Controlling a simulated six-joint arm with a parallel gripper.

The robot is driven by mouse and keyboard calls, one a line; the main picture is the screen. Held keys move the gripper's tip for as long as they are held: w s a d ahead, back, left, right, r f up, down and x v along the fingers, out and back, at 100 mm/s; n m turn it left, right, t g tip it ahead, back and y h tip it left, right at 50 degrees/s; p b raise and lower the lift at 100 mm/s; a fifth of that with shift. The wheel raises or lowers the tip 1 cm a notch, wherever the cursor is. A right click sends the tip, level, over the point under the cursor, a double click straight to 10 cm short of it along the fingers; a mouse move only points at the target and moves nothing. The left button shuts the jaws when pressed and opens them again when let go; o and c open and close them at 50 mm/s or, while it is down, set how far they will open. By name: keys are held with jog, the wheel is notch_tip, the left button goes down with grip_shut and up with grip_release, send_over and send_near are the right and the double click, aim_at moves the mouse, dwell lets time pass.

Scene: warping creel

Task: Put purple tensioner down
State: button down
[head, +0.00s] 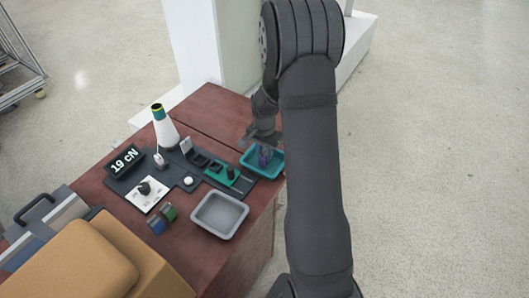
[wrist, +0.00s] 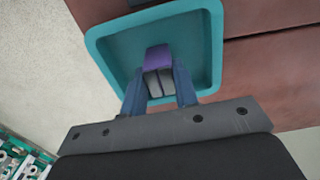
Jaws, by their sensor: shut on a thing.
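The purple tensioner (wrist: 158,60) is between the two fingers of my gripper (wrist: 160,86), which is shut on it. In the wrist view it shows a purple top and a grey lower part, over the floor of the teal tray (wrist: 104,58). In the head view the purple tensioner (head: 264,157) shows inside the outline of the teal tray (head: 246,166), at the right edge of the table. I cannot tell whether it touches the tray floor. My arm hides part of the table's right side in the head view.
A grey tray (head: 219,216) stands at the front of the red-brown table (head: 205,115). A dark mat carries a white cone (head: 165,130), a "19 cN" display (head: 124,160) and small devices. Blue and green blocks (head: 162,219) lie left of the grey tray. Tan boxes (head: 85,258) stand front left.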

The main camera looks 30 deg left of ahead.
aim_at(264, 153)
jog(key=shift+f, duration=0.2)
jog(key=c, duration=1.1)
grip_release()
notch_tip(264, 153, up, 12)
jog(key=shift+r, duration=0.2)
jog(key=shift+f, duration=0.15)
jog(key=shift+f, duration=4.45)
jog(key=shift+f, duration=0.1)
